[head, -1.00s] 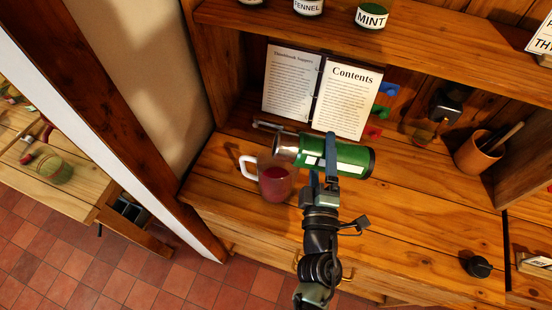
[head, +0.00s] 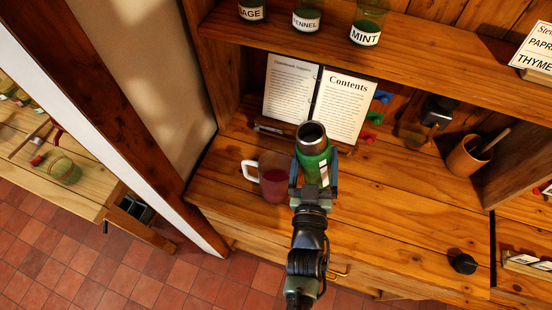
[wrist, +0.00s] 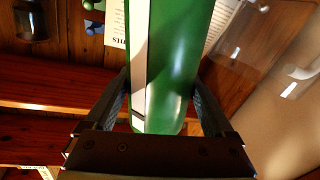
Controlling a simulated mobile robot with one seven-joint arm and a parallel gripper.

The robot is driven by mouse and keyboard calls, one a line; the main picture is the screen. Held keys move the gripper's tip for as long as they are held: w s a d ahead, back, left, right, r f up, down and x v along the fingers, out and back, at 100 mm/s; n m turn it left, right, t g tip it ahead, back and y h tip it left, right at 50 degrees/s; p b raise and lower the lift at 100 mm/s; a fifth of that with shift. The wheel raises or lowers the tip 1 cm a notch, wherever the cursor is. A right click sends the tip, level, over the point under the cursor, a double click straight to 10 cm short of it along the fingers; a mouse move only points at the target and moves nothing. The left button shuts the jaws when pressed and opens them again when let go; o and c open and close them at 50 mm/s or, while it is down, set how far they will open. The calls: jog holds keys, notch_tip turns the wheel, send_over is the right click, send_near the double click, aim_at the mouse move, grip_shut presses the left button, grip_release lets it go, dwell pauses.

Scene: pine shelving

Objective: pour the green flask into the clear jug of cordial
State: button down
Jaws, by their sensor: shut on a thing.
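The green flask (head: 314,158) is in my gripper (head: 314,172), which is shut around its body. The flask stands nearly upright, with its open steel mouth at the top and its inside dark. In the wrist view the green flask (wrist: 175,60) fills the middle, with a finger on each side. The clear jug (head: 273,178) holds dark red cordial and stands on the wooden counter just left of the flask, its pale handle to the left. The flask mouth is right of the jug and apart from its opening. In the wrist view a clear vessel, apparently the jug (wrist: 240,45), shows at the right.
An open book (head: 345,105) stands behind the flask. Labelled jars, including a mint jar (head: 367,28), stand on the shelf above. A wooden pot (head: 466,157) and a dark-topped bottle (head: 435,112) are to the right. The counter's right front is mostly clear, except a black knob (head: 463,263).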

aim_at(320, 151)
jog(key=shift+r+m+p, duration=0.65)
jog(key=shift+r+p, duration=1.15)
jog(key=shift+r+m+p, duration=0.65)
jog(key=shift+r+p, duration=1.1)
